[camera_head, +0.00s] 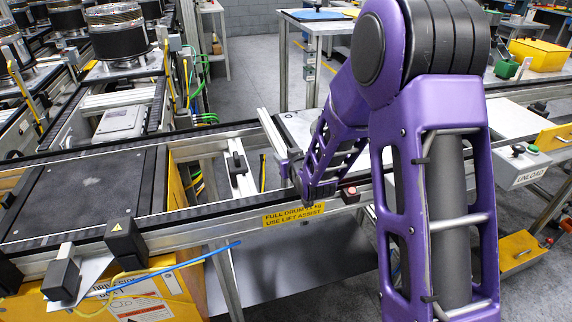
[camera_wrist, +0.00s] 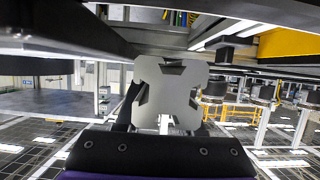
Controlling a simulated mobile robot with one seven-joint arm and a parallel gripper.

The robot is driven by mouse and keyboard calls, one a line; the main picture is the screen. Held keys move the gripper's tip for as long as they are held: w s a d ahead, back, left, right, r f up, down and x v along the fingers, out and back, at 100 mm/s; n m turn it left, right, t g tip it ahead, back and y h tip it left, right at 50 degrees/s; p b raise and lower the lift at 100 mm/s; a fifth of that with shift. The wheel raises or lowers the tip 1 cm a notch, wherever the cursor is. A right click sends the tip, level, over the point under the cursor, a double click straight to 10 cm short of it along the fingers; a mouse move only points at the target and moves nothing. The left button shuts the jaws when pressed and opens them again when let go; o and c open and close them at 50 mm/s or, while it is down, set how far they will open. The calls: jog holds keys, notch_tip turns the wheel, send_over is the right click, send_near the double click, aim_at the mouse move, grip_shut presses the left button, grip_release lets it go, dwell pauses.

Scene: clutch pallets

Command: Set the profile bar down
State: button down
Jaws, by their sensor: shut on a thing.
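The profile bar (camera_head: 272,133) is a silver bar slanting up and away from my gripper (camera_head: 292,172) in the head view, above the conveyor's far side. In the wrist view, its grey, slotted end face (camera_wrist: 166,92) fills the middle of the picture. My gripper (camera_wrist: 167,118) is shut on the bar, with a dark finger showing at the left of the end face. My purple arm hides part of the area to the right. I cannot tell whether the bar touches anything below it.
A black-edged conveyor rail (camera_head: 195,222) with a yellow drum-warning label (camera_head: 294,215) runs below my gripper. A dark plate (camera_head: 85,195) lies at the left. A table (camera_head: 325,28) stands behind. An unload box (camera_head: 522,165) is at the right.

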jog(key=shift+f, duration=1.2)
jog(key=shift+f, duration=0.2)
jog(key=c, duration=0.5)
grip_release()
jog(key=shift+r, duration=0.15)
